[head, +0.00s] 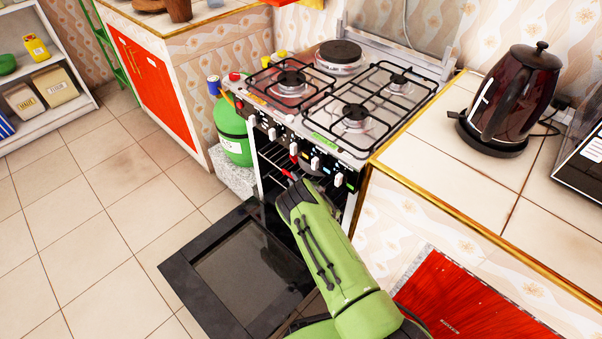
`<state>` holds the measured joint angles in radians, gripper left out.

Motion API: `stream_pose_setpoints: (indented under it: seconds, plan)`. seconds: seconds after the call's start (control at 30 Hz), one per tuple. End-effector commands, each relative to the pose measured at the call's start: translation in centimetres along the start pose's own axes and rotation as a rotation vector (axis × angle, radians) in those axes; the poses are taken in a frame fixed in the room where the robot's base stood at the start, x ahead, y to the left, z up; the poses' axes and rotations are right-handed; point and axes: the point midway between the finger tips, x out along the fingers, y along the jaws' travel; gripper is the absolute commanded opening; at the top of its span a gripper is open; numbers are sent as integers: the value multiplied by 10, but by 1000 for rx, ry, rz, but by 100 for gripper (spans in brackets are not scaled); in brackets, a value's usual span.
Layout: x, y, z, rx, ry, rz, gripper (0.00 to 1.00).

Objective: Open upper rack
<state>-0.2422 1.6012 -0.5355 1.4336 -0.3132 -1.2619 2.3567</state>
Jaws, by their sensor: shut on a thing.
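The white stove's oven stands open, with its dark glass door (238,268) folded down toward the floor. Wire racks show inside the dark oven; the upper rack (275,155) is near the top of the opening, below the knobs. My green arm reaches in from the lower right. My gripper (290,176) is at the oven mouth, at the front of the upper rack, and is shut on it. The arm hides the right part of the racks, and the exact contact is too small to see.
White knobs (293,148) line the stove front just above my gripper. A green gas cylinder (233,135) stands left of the stove. The tiled counter (440,150) with a dark kettle (508,100) is on the right. The tiled floor (95,225) at left is clear.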

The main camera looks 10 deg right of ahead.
Motion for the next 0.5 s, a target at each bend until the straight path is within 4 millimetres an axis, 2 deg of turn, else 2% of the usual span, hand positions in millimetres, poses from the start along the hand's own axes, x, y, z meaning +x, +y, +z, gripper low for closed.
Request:
stream_pose_setpoints:
  seconds: [0.5]
  plan:
    - [-43,71,96,6,2,4,0]
